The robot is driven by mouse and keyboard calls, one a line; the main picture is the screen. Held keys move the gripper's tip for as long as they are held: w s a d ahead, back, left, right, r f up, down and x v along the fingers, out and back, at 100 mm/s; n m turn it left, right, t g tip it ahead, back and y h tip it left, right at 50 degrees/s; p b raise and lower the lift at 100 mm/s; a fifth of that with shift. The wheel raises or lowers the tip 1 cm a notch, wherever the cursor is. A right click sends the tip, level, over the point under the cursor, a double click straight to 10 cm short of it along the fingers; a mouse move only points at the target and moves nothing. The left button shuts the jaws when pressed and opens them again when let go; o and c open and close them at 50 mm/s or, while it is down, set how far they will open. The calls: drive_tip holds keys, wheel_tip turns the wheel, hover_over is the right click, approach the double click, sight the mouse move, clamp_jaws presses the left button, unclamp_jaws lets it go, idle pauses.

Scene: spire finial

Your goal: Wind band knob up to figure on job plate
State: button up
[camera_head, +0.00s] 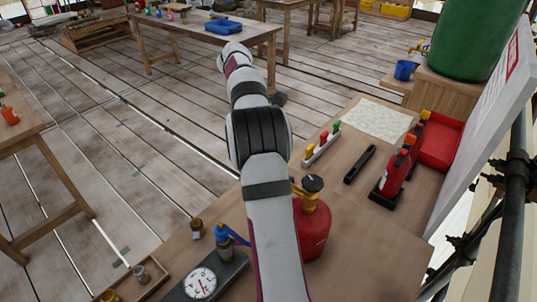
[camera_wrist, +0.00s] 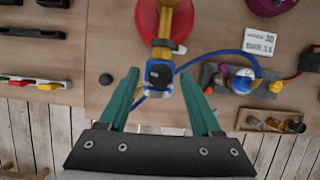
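In the wrist view a knob with a black face and a blue band (camera_wrist: 160,74) sits at the end of a brass valve (camera_wrist: 165,28) on a red cylinder (camera_wrist: 183,15). The cylinder stands on the table in the head view (camera_head: 313,232), partly behind my arm. My gripper (camera_wrist: 158,76) is open, its teal fingers apart on either side of the knob in the picture; contact cannot be told. The gripper is not visible in the head view. A white plate (camera_wrist: 260,42) carries small print, apparently including "30" and "3.5".
A blue hose (camera_wrist: 205,53) runs towards a grey block with a blue part (camera_wrist: 243,82). The head view shows a round dial (camera_head: 202,282). A tray of fittings (camera_wrist: 272,123), a rack of coloured handles (camera_head: 322,145) and a black bar (camera_head: 360,164) lie nearby.

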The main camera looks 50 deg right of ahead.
wheel_tip(320, 180, up, 4)
drive_tip(key=shift+r, duration=0.2)
drive_tip(key=s+d+r, duration=0.2)
drive_tip(key=s+r, duration=0.4)
drive_tip(key=s, duration=0.5)
drive_tip(key=shift+s+d+r, duration=0.2)
drive_tip(key=shift+d+r, duration=0.1)
drive_tip(key=w+a+f+m+t, duration=0.1)
drive_tip(key=w+a, duration=0.1)
drive_tip(key=a, duration=0.7)
drive_tip(key=w+a+f+t, duration=0.1)
drive_tip(key=w+a, duration=0.1)
drive_tip(key=a, duration=0.7)
drive_tip(key=s+a+f+m, duration=0.1)
drive_tip(key=s+a+f, duration=0.2)
drive_tip(key=a, duration=0.3)
drive_tip(key=s+a+f+m+t+y, duration=0.1)
drive_tip(key=s+a+f+m, duration=0.1)
drive_tip(key=s+a+f, duration=0.2)
drive_tip(key=s+a+f+m+t+y, duration=0.1)
drive_tip(key=s+a+f+m, duration=0.1)
drive_tip(key=a, duration=0.8)
drive_tip(key=shift+s+f, duration=0.8)
drive_tip(key=shift+f, duration=0.05)
